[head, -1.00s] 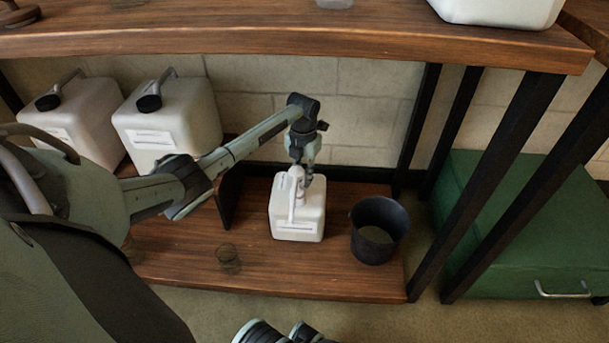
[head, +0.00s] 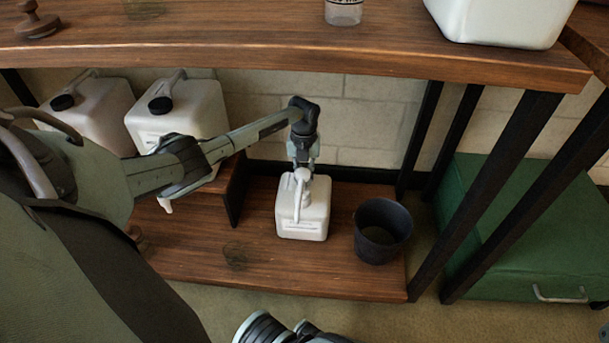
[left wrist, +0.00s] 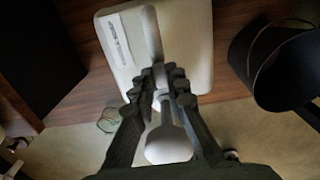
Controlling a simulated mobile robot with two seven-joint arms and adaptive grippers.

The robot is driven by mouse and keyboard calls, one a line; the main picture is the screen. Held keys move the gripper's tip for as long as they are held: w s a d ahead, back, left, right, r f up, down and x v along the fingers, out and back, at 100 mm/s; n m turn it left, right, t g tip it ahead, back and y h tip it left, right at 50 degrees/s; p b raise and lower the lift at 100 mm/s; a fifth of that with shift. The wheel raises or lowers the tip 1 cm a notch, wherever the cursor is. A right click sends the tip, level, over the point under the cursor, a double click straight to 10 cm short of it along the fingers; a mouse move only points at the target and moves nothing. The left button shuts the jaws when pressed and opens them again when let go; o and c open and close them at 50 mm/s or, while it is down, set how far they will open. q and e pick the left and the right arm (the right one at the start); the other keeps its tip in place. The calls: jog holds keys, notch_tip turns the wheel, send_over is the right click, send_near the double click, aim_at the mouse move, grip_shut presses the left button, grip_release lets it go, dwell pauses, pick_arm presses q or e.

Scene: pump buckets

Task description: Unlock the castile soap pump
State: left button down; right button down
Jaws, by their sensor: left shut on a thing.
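A white square jug (head: 289,222) with a label stands upright on the low wooden shelf; the label is too small to read. It also shows in the left wrist view (left wrist: 190,40). A white pump (head: 298,200) stands on its top, with the spout pointing toward the front over the label. My left gripper (head: 303,172) reaches down from above onto the pump head. In the left wrist view the fingers (left wrist: 166,82) are closed on the pump, its rounded end (left wrist: 168,146) showing between them. My right gripper's fingers are not visible.
A dark open bucket (head: 382,232) stands just right of the jug. Large white containers with black caps (head: 178,112) stand at the left. The tabletop (head: 250,45) overhangs above, with black legs (head: 500,190) at right and a green chest (head: 530,225) beyond.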

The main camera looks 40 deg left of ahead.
pick_arm(q)
jog(key=shift+a, duration=0.1)
jog(key=c, duration=1.8)
grip_release()
notch_tip(320, 180, up, 12)
jog(key=shift+s, duration=0.15)
